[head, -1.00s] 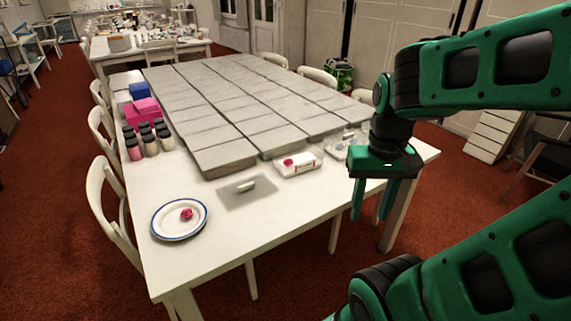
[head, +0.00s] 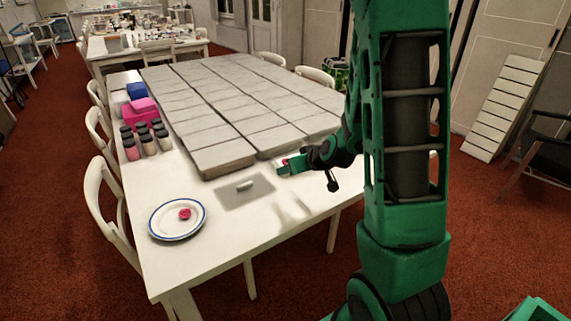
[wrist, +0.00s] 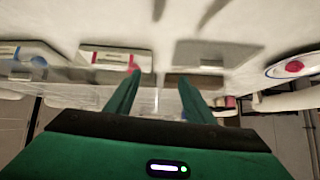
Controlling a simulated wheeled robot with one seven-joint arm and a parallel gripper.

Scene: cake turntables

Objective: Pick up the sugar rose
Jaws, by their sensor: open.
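A small red rose (head: 184,214) sits on a white plate with a blue rim (head: 163,222) at the near left of the white table. In the wrist view the rose (wrist: 294,66) and plate (wrist: 273,73) show at the right edge. My gripper (wrist: 158,80) is open, with nothing visible between its fingers. It is over the table's right part, well away from the plate. In the head view my arm partly hides it. A white box with red markings (wrist: 112,57) shows near the left finger in the wrist view; a second red spot (wrist: 133,68) is on it.
A grey mat with a small pale object (head: 245,185) lies between plate and gripper. Large grey slabs (head: 240,105) fill the table's middle. Dark-lidded jars (head: 148,140) and a pink box (head: 140,110) stand at the left. Chairs (head: 103,175) line the table's left side.

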